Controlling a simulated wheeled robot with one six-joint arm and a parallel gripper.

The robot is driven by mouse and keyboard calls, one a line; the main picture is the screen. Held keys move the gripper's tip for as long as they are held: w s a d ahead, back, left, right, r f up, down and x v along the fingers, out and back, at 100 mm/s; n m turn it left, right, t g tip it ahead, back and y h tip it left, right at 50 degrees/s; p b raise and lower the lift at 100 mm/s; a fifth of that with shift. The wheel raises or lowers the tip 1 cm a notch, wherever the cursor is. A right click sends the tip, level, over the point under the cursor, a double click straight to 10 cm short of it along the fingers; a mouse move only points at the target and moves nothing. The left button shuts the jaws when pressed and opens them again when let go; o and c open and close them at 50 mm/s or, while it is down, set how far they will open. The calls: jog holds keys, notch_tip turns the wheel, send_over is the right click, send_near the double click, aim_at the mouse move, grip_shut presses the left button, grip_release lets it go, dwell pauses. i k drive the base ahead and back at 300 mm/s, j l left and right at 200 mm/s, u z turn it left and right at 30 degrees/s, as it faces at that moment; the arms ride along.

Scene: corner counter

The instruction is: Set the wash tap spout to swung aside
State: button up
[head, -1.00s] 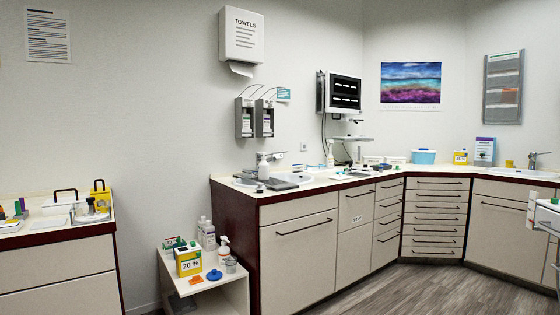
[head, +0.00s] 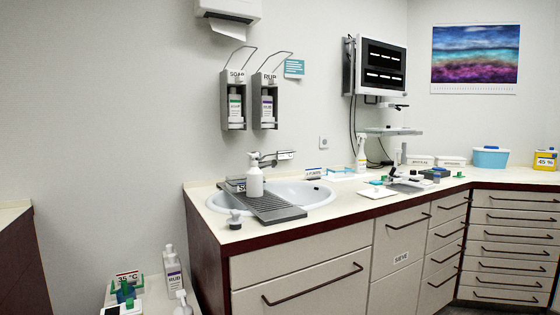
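The wash tap (head: 270,158) stands at the back of the round white sink (head: 318,196), below the soap and rub dispensers. A grey metal arm of it reaches to the right along the wall, ending near a small pale block. I cannot tell at this size which part is the spout and which the lever. A white pump bottle (head: 254,180) stands in front and hides the tap's lower part. My gripper is not in view.
A grey ribbed draining tray (head: 270,208) covers the sink's left part. A low shelf with bottles (head: 172,268) stands at lower left.

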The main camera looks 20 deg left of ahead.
aim_at(264, 164)
jog(key=i+u, duration=0.35)
jog(key=i+l+u, duration=0.15)
jog(key=i+u, duration=0.25)
jog(key=i+l+u, duration=0.2)
jog(key=u, duration=0.15)
